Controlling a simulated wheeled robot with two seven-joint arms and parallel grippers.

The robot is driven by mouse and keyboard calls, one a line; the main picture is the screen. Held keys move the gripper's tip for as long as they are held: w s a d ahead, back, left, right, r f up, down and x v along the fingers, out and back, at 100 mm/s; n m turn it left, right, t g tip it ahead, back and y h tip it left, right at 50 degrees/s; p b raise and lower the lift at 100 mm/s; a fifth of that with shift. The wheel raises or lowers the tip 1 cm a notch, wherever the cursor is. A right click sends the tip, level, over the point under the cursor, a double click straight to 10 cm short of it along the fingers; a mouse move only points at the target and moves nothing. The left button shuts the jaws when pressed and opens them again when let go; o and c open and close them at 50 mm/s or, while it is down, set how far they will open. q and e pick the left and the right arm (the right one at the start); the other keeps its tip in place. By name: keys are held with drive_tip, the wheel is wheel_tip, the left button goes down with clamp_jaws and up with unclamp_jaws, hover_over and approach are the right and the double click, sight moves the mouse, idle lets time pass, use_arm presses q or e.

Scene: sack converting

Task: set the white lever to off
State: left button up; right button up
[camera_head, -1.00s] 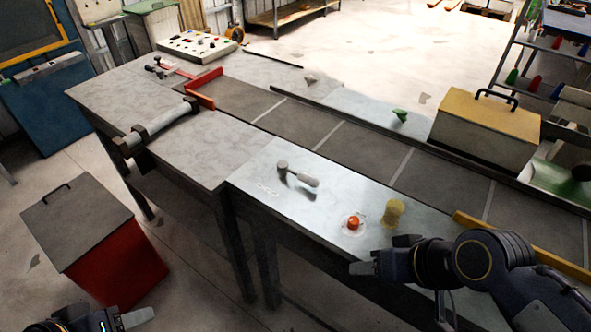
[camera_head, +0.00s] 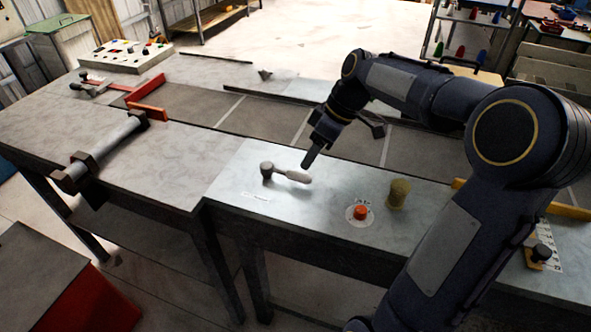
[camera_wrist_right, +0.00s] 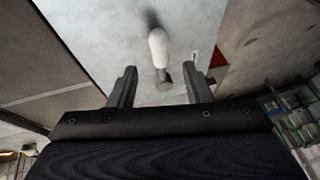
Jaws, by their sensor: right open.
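The white lever (camera_head: 292,175) has a pale handle and a dark round pivot, and lies over the metal tabletop with its handle pointing right. In the right wrist view the lever's pale handle (camera_wrist_right: 157,46) shows ahead, roughly between the fingers. My right gripper (camera_head: 308,165) is just above and beside the handle's end. In the right wrist view its two fingers (camera_wrist_right: 160,88) are apart with nothing between the tips. A small label (camera_head: 255,197) lies by the pivot; its text is too small to read. My left gripper is out of view.
A red button (camera_head: 360,212) on a white disc and a yellowish knob (camera_head: 398,193) stand right of the lever. A dark conveyor (camera_head: 265,119) runs behind. A roller bar (camera_head: 105,150) lies to the left. The tabletop around the lever is mostly clear.

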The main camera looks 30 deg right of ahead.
drive_tip(key=x, duration=0.6)
clamp_jaws()
